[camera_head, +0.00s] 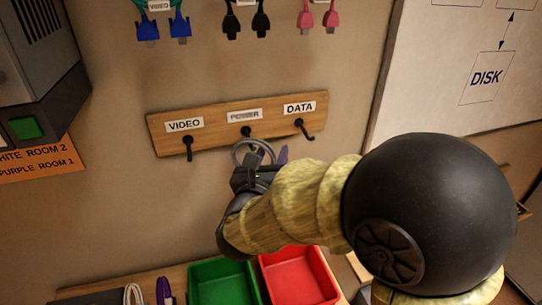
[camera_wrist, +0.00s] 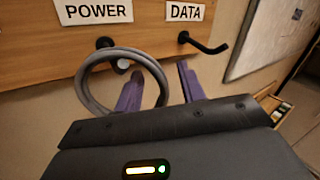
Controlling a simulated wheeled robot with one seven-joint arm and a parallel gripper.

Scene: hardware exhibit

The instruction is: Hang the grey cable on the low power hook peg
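The grey cable (camera_wrist: 88,96) is a coiled ring at the low POWER peg (camera_wrist: 122,64), the middle one on the wooden board. Its upper part crosses the peg, and the peg's tip shows inside the ring. The cable also shows in the head view (camera_head: 238,151), just below the POWER peg (camera_head: 246,131). My gripper (camera_wrist: 162,88) has its two purple fingers apart, the left one within the ring's outline and the right one outside it. The ring's right side lies between them, with visible gaps. In the head view my gripper (camera_head: 268,160) is partly hidden by my wrist.
The wooden board (camera_head: 215,119) also bears a VIDEO peg (camera_head: 188,148) at left and a DATA peg (camera_head: 305,130) at right. Blue, black and pink cables hang above. Green (camera_head: 222,283) and red (camera_head: 300,277) bins stand below. The wall left of my gripper is clear.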

